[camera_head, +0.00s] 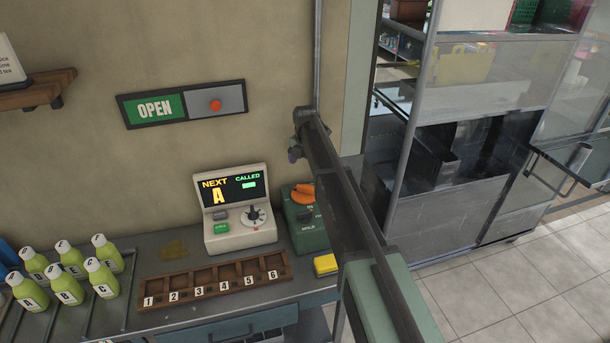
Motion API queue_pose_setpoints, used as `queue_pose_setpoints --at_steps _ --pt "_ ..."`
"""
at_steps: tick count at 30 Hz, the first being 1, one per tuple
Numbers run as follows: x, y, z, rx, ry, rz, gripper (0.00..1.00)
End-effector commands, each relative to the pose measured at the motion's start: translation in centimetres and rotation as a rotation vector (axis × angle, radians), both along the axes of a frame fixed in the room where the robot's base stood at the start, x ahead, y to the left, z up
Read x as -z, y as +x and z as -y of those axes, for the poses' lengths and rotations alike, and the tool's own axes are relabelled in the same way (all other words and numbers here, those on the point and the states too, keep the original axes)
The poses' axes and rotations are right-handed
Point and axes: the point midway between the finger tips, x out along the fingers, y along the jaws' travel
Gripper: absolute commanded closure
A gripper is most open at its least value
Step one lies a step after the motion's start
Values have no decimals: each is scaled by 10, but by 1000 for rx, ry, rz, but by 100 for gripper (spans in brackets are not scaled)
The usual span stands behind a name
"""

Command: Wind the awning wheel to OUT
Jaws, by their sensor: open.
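No awning wheel can be made out in this view. My arm rises from the lower right, and its dark far end is in front of the wall near the door frame. My gripper (295,152) shows there as a small dark shape, open, with its fingers hard to make out and nothing seen in it. It appears above a green box (301,234) with an orange handle (303,194), which my arm partly covers. I cannot tell how far apart they are.
A counter (219,316) holds a NEXT/CALLED console (234,211), a numbered wooden rack (214,279), a yellow block (326,265) and several green bottles (68,287). An OPEN sign (154,109) with a red button hangs on the wall. Metal cabinets (445,217) stand right; tiled floor (510,290) is clear.

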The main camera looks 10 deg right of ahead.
Motion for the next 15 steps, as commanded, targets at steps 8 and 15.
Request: queue_pose_setpoints --at_steps 8,15 --pt "0 0 1 1261 -1 0 4" --pt "0 -1 1 2382 -1 1 4"
